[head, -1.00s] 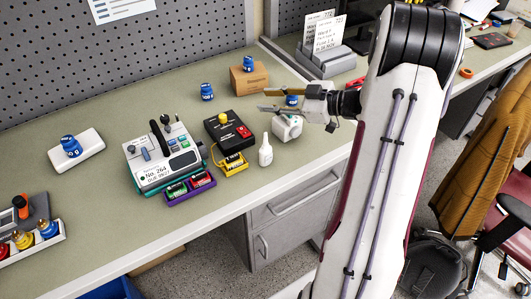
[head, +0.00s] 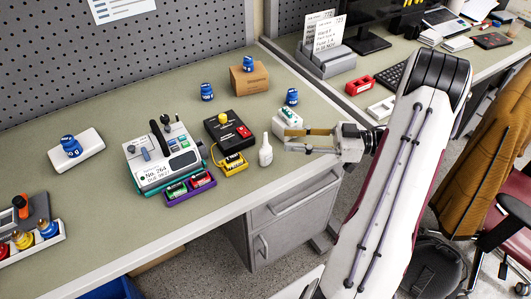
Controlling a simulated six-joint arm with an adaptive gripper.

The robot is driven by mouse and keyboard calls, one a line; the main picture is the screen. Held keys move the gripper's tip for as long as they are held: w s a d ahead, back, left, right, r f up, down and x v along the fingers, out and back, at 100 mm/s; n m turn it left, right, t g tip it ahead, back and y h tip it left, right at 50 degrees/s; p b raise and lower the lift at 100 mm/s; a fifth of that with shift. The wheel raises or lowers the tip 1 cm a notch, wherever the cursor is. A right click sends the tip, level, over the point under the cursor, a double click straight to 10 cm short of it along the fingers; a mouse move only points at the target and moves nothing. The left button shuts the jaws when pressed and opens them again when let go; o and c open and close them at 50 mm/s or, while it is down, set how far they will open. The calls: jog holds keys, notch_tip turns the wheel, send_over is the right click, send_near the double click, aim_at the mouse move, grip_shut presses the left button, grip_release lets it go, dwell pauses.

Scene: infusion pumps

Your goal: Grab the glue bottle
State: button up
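The glue bottle (head: 265,150) is small and white with a narrow tip. It stands upright on the green bench near its front edge, right of the yellow battery holder. My gripper (head: 286,140) reaches in from the right, with its fingers pointing left toward the bottle. The two fingers are spread apart with a gap between them. The gripper appears empty, and a short gap shows between the fingertips and the bottle.
A pump device (head: 163,158), a purple battery tray (head: 190,188), a black box with a yellow knob (head: 229,134) and a yellow battery holder (head: 232,164) stand left of the bottle. A white block (head: 288,117) stands behind my gripper. A cardboard box (head: 249,80) is farther back.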

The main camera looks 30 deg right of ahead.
aim_at(265, 147)
jog(key=shift+x, duration=1.3)
jog(key=shift+w+a, duration=0.1)
jog(key=shift+w, duration=0.05)
jog(key=shift+x, duration=2.5)
jog(key=shift+w, duration=0.1)
grip_shut()
